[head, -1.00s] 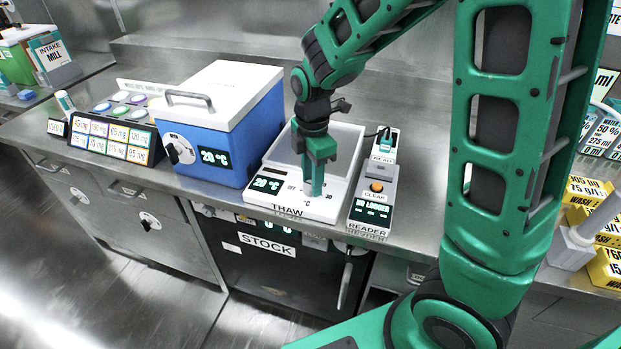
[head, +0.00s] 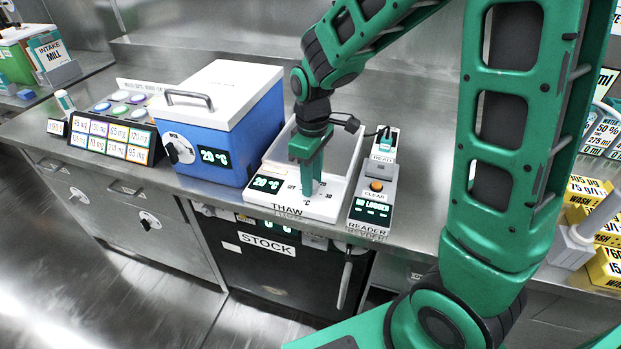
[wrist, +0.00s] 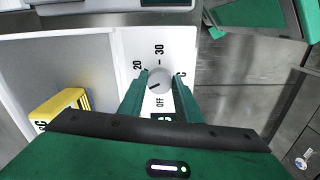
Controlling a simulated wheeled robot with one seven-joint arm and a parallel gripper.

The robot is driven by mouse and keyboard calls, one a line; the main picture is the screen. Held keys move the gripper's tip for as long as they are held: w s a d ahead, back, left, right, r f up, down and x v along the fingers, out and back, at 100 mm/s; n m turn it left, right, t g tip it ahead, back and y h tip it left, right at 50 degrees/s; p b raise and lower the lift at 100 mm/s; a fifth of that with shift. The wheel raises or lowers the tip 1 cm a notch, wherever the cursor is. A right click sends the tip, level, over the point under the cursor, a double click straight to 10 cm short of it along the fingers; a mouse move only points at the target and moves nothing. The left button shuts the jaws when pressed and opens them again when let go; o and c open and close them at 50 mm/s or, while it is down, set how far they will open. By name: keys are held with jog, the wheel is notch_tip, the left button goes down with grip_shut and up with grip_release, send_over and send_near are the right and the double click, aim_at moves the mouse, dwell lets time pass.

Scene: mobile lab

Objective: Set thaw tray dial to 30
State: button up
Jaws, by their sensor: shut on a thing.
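The thaw tray (head: 257,197) is a white unit at the front of the steel counter, marked THAW, its display reading 20 °C. Its dial (wrist: 159,84) is a round grey-white knob with a dark pointer mark toward the lower left of the wrist view. Printed marks 20, 30 and OFF lie around it. My gripper (head: 309,190) points down over the tray's front panel. In the wrist view its green fingers (wrist: 160,92) stand either side of the dial, shut on it. In the head view the fingers hide the dial.
A yellow item (wrist: 62,108) lies in the tray's basin. A blue cooler box (head: 222,125) stands close at left, with its own dial and display. A reader unit (head: 374,195) with an orange button stands close at right. The counter's front edge is just before the tray.

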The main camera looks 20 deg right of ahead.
jog(key=m, duration=0.7)
jog(key=shift+w+r, duration=0.15)
jog(key=shift+w, duration=0.15)
jog(key=m, duration=0.6)
jog(key=shift+a+m, duration=0.1)
jog(key=shift+m, duration=0.3)
jog(key=m, duration=0.4)
jog(key=shift+a+m, duration=0.15)
jog(key=shift+m, duration=2.35)
jog(key=o, duration=1.1)
jog(key=shift+c, duration=0.2)
